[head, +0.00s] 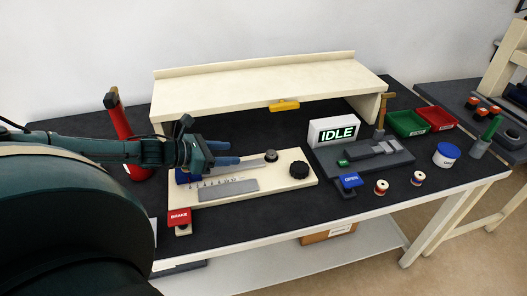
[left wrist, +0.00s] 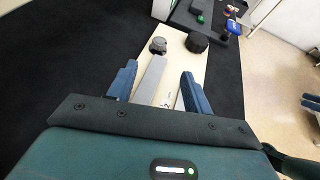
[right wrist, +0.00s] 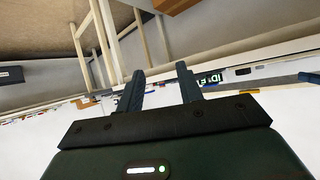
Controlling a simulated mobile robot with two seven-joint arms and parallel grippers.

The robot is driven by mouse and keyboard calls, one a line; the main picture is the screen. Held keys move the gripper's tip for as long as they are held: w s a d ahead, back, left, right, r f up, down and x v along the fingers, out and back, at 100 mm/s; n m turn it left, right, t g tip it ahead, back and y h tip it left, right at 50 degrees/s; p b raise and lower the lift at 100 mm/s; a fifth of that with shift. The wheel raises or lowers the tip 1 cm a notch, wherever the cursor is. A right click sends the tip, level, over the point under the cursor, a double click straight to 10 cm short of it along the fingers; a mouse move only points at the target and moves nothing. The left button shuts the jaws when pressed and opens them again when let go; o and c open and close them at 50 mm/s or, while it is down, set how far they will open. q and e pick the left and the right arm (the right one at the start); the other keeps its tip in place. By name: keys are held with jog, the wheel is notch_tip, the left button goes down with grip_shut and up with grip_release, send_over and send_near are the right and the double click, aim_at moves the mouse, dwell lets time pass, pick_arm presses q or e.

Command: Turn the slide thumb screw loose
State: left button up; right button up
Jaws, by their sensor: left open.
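A cream board (head: 285,185) lies on the dark bench with a grey slide bar (head: 243,164) and a scale plate (head: 228,189) on it. A small dark grey knob (head: 271,156) stands at the bar's far end. A larger black ribbed knob (head: 299,170) stands near the board's right end. I cannot tell which is the slide thumb screw. My left gripper (head: 238,153) is open above the bar, apart from both knobs. The left wrist view shows the small knob (left wrist: 158,45) and black knob (left wrist: 196,42) beyond its empty fingers. My right gripper (right wrist: 160,72) is open and empty.
A red BRAKE block (head: 180,218) sits at the board's front left. The IDLE sign (head: 334,131), a blue-topped button (head: 349,182) and a grey fixture (head: 385,157) stand to the right. A cream shelf (head: 230,88) spans the back. A red cylinder (head: 120,125) stands left.

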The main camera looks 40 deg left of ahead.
aim_at(270, 153)
pick_arm(q)
jog(key=shift+w+d+f+b, duration=0.3)
jog(key=shift+w+b, duration=0.1)
jog(key=shift+w, duration=0.15)
jog(key=shift+w+d+f, duration=0.1)
jog(key=shift+w, duration=0.2)
jog(key=shift+w+d+f, duration=0.1)
jog(key=shift+w+d, duration=0.15)
jog(key=shift+w, duration=0.25)
jog(key=shift+x, duration=1.1)
jog(key=p+x, duration=0.1)
jog(key=x, duration=0.5)
jog(key=shift+w+d+p, duration=0.15)
jog(key=shift+d+p, duration=0.05)
jog(key=shift+p, duration=0.1)
jog(key=shift+w+d+f, duration=0.15)
jog(key=shift+w+f, duration=0.15)
jog(key=shift+w, duration=0.05)
pick_arm(e)
jog(key=shift+s+d+r, duration=0.1)
pick_arm(q)
jog(key=c, duration=1)
jog(key=shift+o, duration=0.2)
